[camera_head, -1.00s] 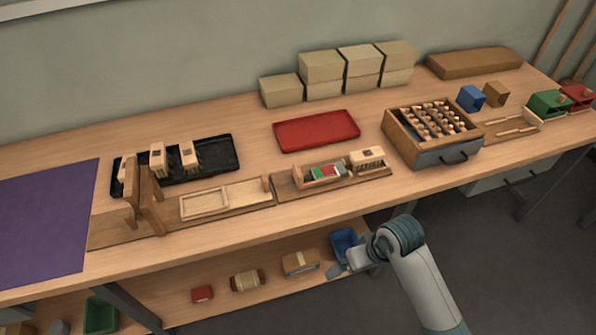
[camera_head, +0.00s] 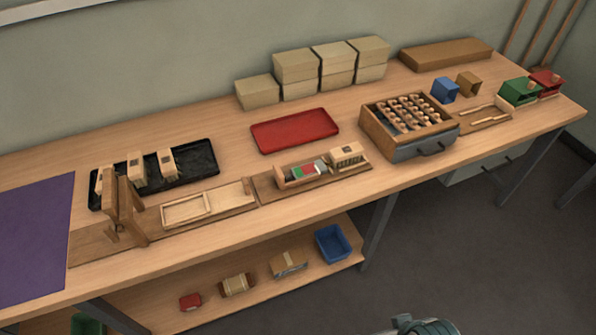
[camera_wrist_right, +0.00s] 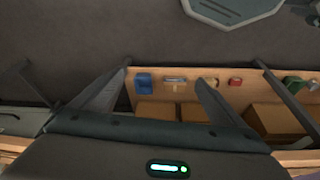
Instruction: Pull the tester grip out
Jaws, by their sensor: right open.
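A low wooden fixture (camera_head: 268,188) lies on the bench near its front edge, in the middle of the head view. It bears a small tray with a red and green piece (camera_head: 306,171) and a pale bristled block (camera_head: 347,155). This may be the tester; I cannot make out a separate grip. A wooden stand with upright posts (camera_head: 122,212) is at the left. My right gripper (camera_wrist_right: 162,76) is open and empty in the right wrist view, its fingers spread apart before the lower shelf. Only a bit of my right arm shows at the bottom of the head view. My left gripper is not in view.
A drawer box with several round pegs (camera_head: 380,135) stands right of the fixture. A red tray (camera_head: 295,130) and a black tray (camera_head: 205,157) lie behind. The lower shelf (camera_head: 262,298) holds a blue bin (camera_head: 333,243). Floor at the lower right is clear.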

